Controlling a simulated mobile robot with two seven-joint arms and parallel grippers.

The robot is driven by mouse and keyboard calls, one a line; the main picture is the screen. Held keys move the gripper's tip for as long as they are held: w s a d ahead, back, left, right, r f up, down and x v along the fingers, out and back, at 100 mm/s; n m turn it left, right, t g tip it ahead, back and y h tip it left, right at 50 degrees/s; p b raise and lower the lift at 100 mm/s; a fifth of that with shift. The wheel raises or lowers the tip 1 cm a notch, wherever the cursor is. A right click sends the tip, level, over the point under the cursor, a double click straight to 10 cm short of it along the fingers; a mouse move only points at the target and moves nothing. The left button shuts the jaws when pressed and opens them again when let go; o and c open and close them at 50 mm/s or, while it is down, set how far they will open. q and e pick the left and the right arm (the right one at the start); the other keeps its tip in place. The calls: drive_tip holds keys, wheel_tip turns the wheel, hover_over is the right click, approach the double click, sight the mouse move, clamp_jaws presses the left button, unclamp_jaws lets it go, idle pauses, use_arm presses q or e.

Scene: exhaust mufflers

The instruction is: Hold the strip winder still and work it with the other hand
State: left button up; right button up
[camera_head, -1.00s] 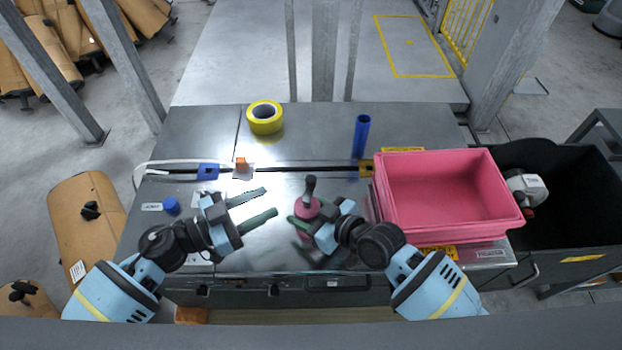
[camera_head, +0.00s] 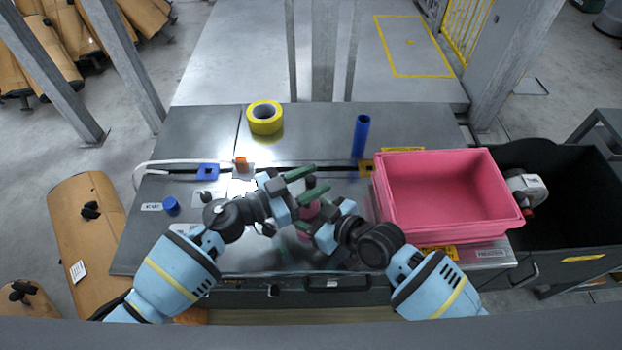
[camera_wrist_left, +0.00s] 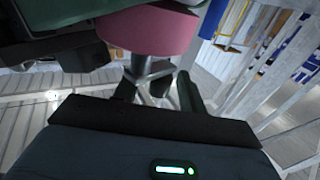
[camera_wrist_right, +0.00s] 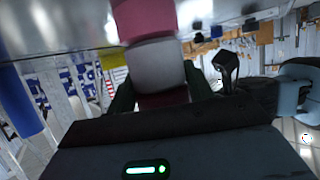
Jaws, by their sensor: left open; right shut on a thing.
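The strip winder (camera_head: 311,211) is a pink and maroon body standing on the bench, mostly hidden by my grippers in the head view. My right gripper (camera_head: 308,232) is shut on its body; in the right wrist view the pink, grey and maroon body (camera_wrist_right: 155,62) lies between the fingers. A dark knob (camera_wrist_right: 228,66) shows beside it there. My left gripper (camera_head: 308,182) is open at the winder's top. In the left wrist view the pink body (camera_wrist_left: 150,32) is close, with a grey metal part between the fingers; contact cannot be told.
Pink crates (camera_head: 448,190) stand right of my right gripper. A blue tube (camera_head: 360,136) stands behind, and a yellow tape roll (camera_head: 265,118) lies at the back. A blue cap (camera_head: 171,205) and a blue block (camera_head: 208,172) are at left.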

use_arm(q)
clamp_jaws()
drive_tip(key=shift+g, duration=0.3)
drive_tip(key=m+g, duration=0.1)
drive_tip(key=g, duration=0.1)
drive_tip(key=m+g+h, duration=0.1)
drive_tip(key=m+g, duration=0.1)
drive_tip(key=d+m+g+h, duration=0.1)
drive_tip(key=g, duration=0.1)
drive_tip(key=shift+s, duration=0.25)
drive_tip(key=shift+s+d+f+m+g, duration=0.1)
drive_tip(key=shift+s+m+g, duration=0.05)
drive_tip(key=shift+m+g, duration=0.6)
drive_tip(key=shift+s+d+r+m+g, duration=0.15)
drive_tip(key=shift+m+g, duration=0.35)
drive_tip(key=shift+g, duration=0.5)
drive_tip(key=shift+s+d+f+m+g, duration=0.1)
drive_tip(key=shift+f+m+g, duration=0.05)
drive_tip(key=shift+m+g, duration=0.6)
drive_tip(key=shift+g, duration=0.3)
unclamp_jaws()
